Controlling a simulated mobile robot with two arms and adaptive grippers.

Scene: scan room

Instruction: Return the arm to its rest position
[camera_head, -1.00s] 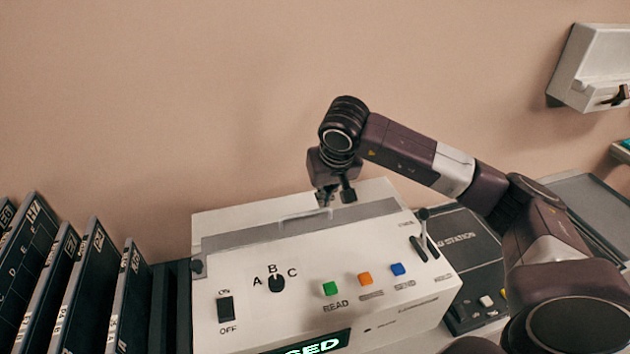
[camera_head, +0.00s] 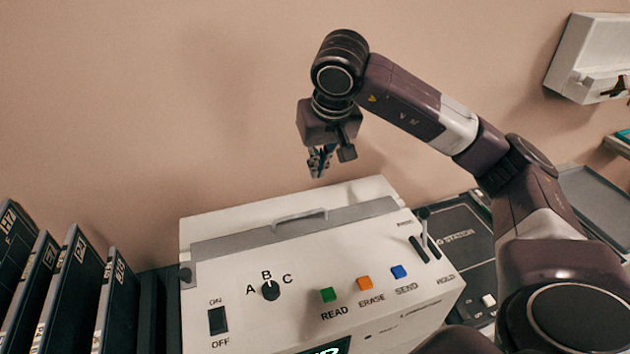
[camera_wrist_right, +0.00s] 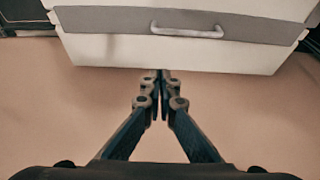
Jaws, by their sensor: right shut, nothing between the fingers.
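My right gripper (camera_head: 320,162) hangs above the back edge of the white scanner machine (camera_head: 225,275), apart from it, with the wall behind. In the right wrist view, the fingers of my right gripper (camera_wrist_right: 160,78) meet at the tips with nothing between them. The machine's grey lid strip and handle (camera_wrist_right: 187,32) show beyond the fingertips there. In the head view the machine has an A-B-C knob (camera_head: 270,290), an on/off switch (camera_head: 218,320) and green, orange and blue buttons. My left gripper is not in view.
Dark upright cassettes (camera_head: 75,285) stand in a rack at the left. A dark station unit (camera_head: 465,245) lies right of the machine, with a grey tray (camera_head: 600,210) beyond. A white wall box (camera_head: 590,55) hangs at upper right. The wall area around the gripper is clear.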

